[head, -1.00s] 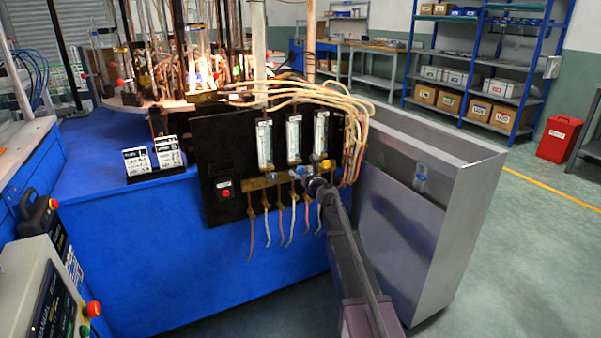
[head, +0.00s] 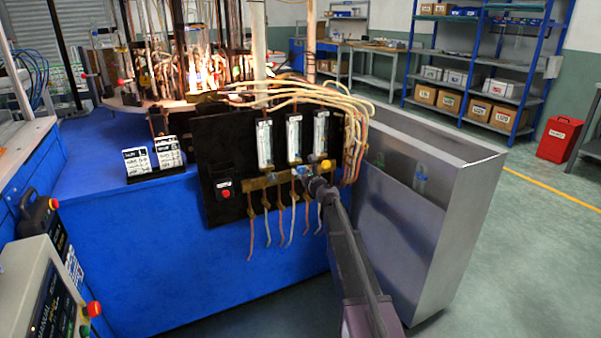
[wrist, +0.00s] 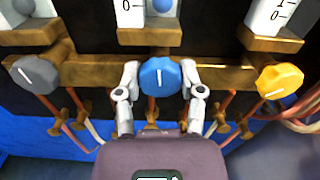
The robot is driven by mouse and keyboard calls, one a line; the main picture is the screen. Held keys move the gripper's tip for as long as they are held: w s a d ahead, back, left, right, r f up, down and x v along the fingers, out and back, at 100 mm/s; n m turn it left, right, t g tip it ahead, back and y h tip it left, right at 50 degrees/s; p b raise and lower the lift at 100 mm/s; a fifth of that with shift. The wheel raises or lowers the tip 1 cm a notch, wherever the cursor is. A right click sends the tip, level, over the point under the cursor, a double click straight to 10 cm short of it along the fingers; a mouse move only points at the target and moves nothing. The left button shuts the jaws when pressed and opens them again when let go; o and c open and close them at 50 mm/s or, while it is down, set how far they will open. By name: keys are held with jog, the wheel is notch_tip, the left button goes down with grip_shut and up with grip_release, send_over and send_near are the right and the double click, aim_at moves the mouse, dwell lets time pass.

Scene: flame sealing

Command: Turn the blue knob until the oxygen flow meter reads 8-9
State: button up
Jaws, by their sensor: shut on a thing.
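The blue knob (wrist: 160,77) is in the middle of the wrist view, on a brass bar, its white line close to upright. My gripper (wrist: 160,84) is shut on it, one finger on each side. In the head view my gripper (head: 309,181) reaches the panel from the lower right, and the blue knob is only a small patch. The middle flow meter (head: 294,138) stands above the knob. Its lower end (wrist: 130,12) shows in the wrist view, with a blue ball beside the 0 mark. Its upper scale is out of the wrist view and too small to read in the head view.
A grey knob (wrist: 31,74) sits left of the blue one and a yellow knob (wrist: 279,81) right, both apart from my fingers. Hoses (wrist: 295,115) hang below and at the right. A metal bin (head: 455,230) stands right of the panel (head: 222,160).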

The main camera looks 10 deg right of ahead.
jog(key=shift+n, duration=1.8)
jog(key=shift+a, duration=0.1)
jog(key=o, duration=1.2)
jog(key=shift+c, duration=0.2)
jog(key=v, duration=1.2)
